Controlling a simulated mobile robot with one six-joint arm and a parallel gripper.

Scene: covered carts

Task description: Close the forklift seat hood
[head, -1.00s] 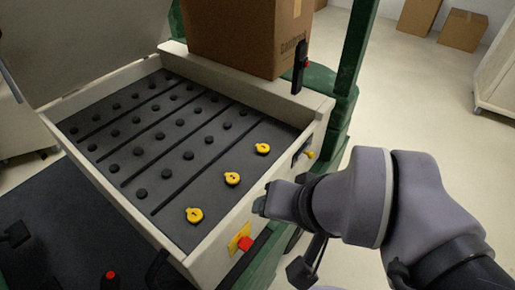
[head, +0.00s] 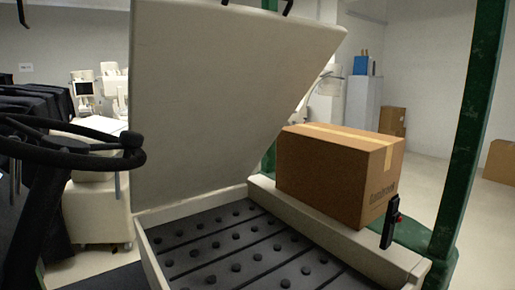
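The forklift seat hood (head: 215,105) is a large pale panel standing raised and tilted in the head view, hinged along the back left of the open compartment. The open compartment (head: 235,250) below it has a dark floor with rows of black knobs and strips. Its pale rim (head: 335,240) shows on the right side. The hood's top edge reaches the upper border of the picture. My gripper is not in view.
A cardboard box (head: 335,175) sits on the ledge right of the compartment, close to the raised hood. A green post (head: 470,130) stands at the right. A black steering wheel (head: 70,150) is at the left. Open floor shows behind on the right.

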